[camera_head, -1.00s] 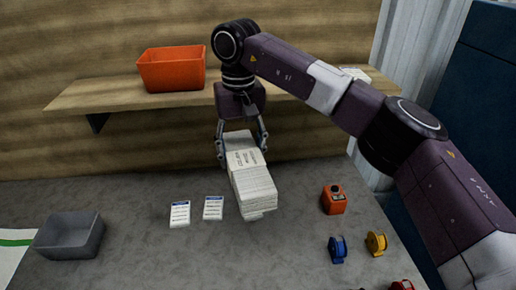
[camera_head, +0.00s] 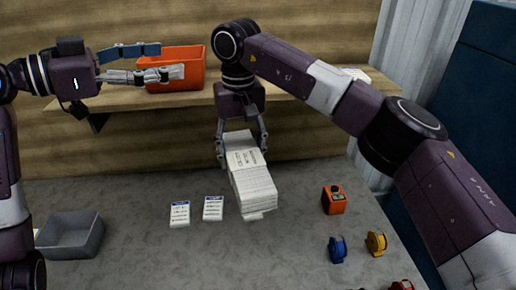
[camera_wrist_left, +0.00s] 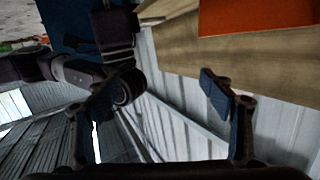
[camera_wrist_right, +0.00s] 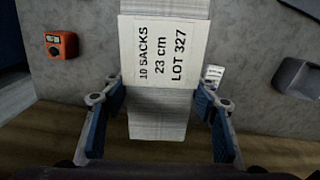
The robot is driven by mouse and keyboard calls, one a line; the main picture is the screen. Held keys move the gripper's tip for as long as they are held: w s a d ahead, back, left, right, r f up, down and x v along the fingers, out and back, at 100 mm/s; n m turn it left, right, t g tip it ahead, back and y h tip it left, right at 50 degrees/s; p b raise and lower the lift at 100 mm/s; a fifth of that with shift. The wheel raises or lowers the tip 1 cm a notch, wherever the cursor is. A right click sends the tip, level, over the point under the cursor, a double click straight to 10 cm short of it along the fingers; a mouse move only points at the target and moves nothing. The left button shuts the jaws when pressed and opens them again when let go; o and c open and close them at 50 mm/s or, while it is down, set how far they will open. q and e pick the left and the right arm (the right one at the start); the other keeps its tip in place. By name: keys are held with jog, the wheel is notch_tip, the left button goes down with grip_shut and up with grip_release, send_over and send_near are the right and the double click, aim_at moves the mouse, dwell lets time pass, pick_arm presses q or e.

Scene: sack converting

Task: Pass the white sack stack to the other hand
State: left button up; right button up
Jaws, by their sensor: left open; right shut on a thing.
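The white sack stack (camera_head: 254,188) is a thick pile of white sheets with a printed band in the head view, above the grey table. My right gripper (camera_head: 242,150) reaches down from above and is shut on the stack's far end. In the right wrist view the stack (camera_wrist_right: 158,118) lies between the two fingers, and its label reads "10 SACKS 23 cm LOT 327". My left gripper (camera_head: 170,62) is open and empty at the upper left, in front of the orange bin and apart from the stack. Its spread fingers show in the left wrist view (camera_wrist_left: 165,110).
An orange bin (camera_head: 182,84) stands on the wooden shelf (camera_head: 120,97). A grey tray (camera_head: 72,238) is at the table's left. Two white cards (camera_head: 180,213) lie beside the stack. An orange device (camera_head: 334,200), a blue reel (camera_head: 338,250) and a yellow reel (camera_head: 376,243) sit at right.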

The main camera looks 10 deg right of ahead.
pick_arm(q)
jog(key=s+d+m+g+h, duration=0.1)
jog(key=s+d+m+g, duration=0.6)
jog(key=s+d, duration=0.7)
pick_arm(e)
jog(key=shift+r, duration=0.1)
pick_arm(q)
jog(key=s+d+f+n+g+y, duration=0.4)
jog(key=s+d+f+n+y, duration=0.1)
jog(key=d+f, duration=0.25)
jog(key=n+t+y, duration=0.7)
jog(key=n+y, duration=0.4)
jog(key=n, duration=0.5)
send_near(252, 176)
jog(key=shift+s+d+f, duration=0.1)
jog(key=shift+s+d, duration=0.25)
jog(key=shift+d, duration=0.1)
jog(key=shift+w+a+n, duration=0.2)
jog(key=shift+n, duration=0.2)
jog(key=shift+w+a+f, duration=0.2)
jog(key=shift+w+f, duration=0.05)
jog(key=x, duration=1.1)
jog(key=shift+c, duration=0.6)
